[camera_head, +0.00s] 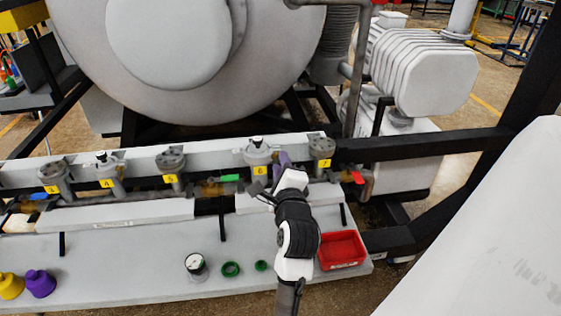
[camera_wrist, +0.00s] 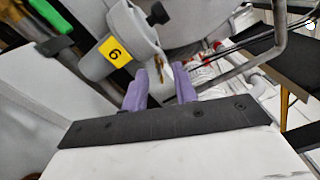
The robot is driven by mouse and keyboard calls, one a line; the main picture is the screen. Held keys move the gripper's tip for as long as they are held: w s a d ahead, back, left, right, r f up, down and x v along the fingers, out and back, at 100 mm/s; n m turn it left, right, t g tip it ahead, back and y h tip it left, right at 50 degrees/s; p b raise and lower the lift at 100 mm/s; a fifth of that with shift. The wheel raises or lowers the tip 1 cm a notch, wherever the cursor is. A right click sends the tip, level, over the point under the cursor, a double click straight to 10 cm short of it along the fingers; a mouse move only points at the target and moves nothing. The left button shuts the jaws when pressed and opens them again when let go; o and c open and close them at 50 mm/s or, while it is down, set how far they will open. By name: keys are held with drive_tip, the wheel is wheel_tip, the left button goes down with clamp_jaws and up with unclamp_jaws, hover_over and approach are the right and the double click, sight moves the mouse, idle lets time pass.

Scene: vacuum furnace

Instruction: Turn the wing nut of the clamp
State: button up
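My gripper has two purple fingers (camera_wrist: 160,72), which stand apart with a gap between them, beside the grey fitting labelled 6 (camera_wrist: 124,42). A small brass-coloured part (camera_wrist: 159,67), which looks like the clamp's wing nut, shows between and just beyond the fingertips. It is small and partly hidden, and I cannot tell whether a finger touches it. In the head view my gripper (camera_head: 281,161) reaches to the pipe row just right of the fitting labelled 6 (camera_head: 259,156); the clamp there is hidden behind my arm and fingers.
Fitting 7 (camera_head: 321,149) stands close on the right and a green handle (camera_head: 230,178) lies to the left. The grey shelf (camera_head: 120,265) in front holds a red tray (camera_head: 341,250), a gauge (camera_head: 195,264), green rings and purple and yellow parts. The large grey vessel (camera_head: 270,70) stands behind.

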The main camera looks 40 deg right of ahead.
drive_tip(key=shift+w+d, duration=0.3)
drive_tip(key=shift+w, duration=0.15)
clamp_jaws()
drive_tip(key=n, duration=0.4)
idle(0.4)
unclamp_jaws()
